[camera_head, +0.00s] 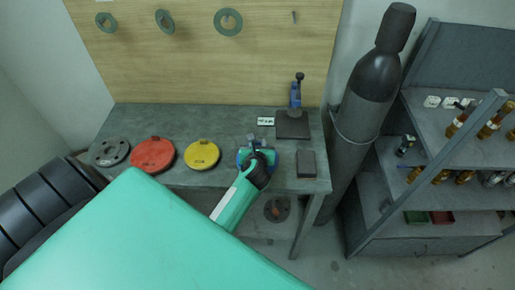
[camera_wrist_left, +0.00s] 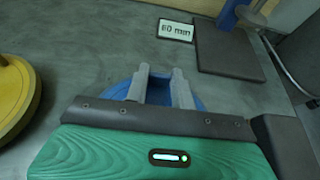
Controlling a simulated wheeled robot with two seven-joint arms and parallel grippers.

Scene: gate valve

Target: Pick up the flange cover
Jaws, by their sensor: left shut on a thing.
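The blue flange cover (camera_head: 242,158) is at the front of the grey workbench, mostly hidden under my left gripper (camera_head: 254,146). In the left wrist view, the blue cover (camera_wrist_left: 118,91) shows around and behind the fingers of my left gripper (camera_wrist_left: 162,84). The fingers are shut on the cover's raised grip, which they largely hide. I cannot tell whether the cover touches the bench. A yellow flange cover (camera_head: 202,155) and a red flange cover (camera_head: 153,155) lie flat to the left. My right gripper is not in view.
A dark grey flange disc (camera_head: 109,152) lies at the bench's left end. A "60 mm" card (camera_wrist_left: 176,30), a dark plate (camera_head: 292,125) with a blue-bodied tool (camera_head: 295,94), and a dark block (camera_head: 306,163) are nearby. A gas cylinder (camera_head: 371,90) stands right of the workbench (camera_head: 180,120).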

